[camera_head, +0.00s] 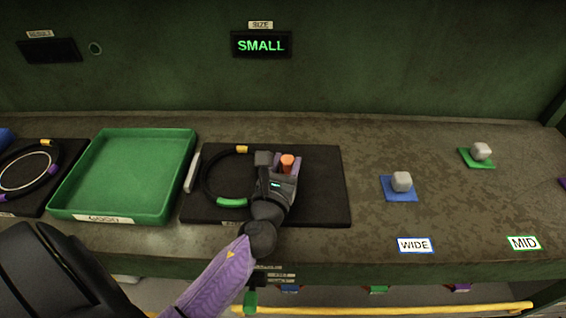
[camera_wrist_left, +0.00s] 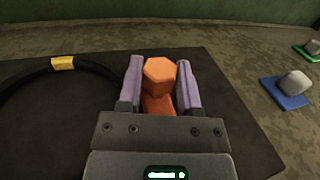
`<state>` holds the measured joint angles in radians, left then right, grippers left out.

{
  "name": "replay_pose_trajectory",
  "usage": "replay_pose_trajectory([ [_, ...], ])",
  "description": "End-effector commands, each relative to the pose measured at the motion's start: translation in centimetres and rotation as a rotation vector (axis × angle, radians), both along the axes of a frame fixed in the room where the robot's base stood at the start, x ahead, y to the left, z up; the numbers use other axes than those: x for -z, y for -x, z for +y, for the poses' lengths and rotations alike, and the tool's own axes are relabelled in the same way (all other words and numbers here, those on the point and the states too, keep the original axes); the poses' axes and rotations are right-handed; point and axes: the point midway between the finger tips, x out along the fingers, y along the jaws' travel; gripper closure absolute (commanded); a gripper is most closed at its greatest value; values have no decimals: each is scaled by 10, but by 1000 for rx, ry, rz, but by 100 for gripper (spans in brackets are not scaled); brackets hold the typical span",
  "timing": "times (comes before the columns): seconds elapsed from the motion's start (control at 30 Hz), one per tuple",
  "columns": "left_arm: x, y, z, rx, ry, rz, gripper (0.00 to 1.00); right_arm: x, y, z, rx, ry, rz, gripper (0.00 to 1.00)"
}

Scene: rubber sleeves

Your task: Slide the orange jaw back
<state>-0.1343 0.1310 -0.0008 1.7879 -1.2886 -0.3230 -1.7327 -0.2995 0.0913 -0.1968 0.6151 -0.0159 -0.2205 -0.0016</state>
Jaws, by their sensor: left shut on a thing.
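The orange jaw (camera_head: 287,162) stands on the black mat (camera_head: 325,200) in the head view, right of a black ring with yellow and green bands (camera_head: 232,202). In the left wrist view the orange jaw (camera_wrist_left: 160,78) has a hexagonal top and sits between the two purple fingers of my left gripper (camera_wrist_left: 160,85). My left gripper (camera_head: 286,166) is shut on it from above the mat. The jaw's lower part is partly hidden by the gripper body. My right gripper is not in view.
A green tray (camera_head: 125,215) stands left of the mat. Grey blocks sit on a blue pad (camera_head: 399,195) and a green pad (camera_head: 477,163) to the right. A sign (camera_head: 262,45) at the back wall reads SMALL. The bench between the mat and the blue pad is clear.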

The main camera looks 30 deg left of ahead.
Motion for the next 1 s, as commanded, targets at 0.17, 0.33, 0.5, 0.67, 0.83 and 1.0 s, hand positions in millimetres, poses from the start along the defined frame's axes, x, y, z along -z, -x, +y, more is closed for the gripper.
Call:
replay_pose_trajectory([
  [0.17,1,-20,-33,3,6,-2,100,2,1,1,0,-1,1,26],
  [0.33,1,-34,-56,3,3,0,100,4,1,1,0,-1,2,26],
  [0.5,0,-37,-62,5,2,0,100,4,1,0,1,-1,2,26],
  [0.67,0,-37,-62,6,3,0,100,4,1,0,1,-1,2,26],
  [0.83,0,-37,-62,5,2,-1,26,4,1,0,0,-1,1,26],
  [1.0,0,-37,-61,4,2,-1,20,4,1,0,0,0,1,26],
])
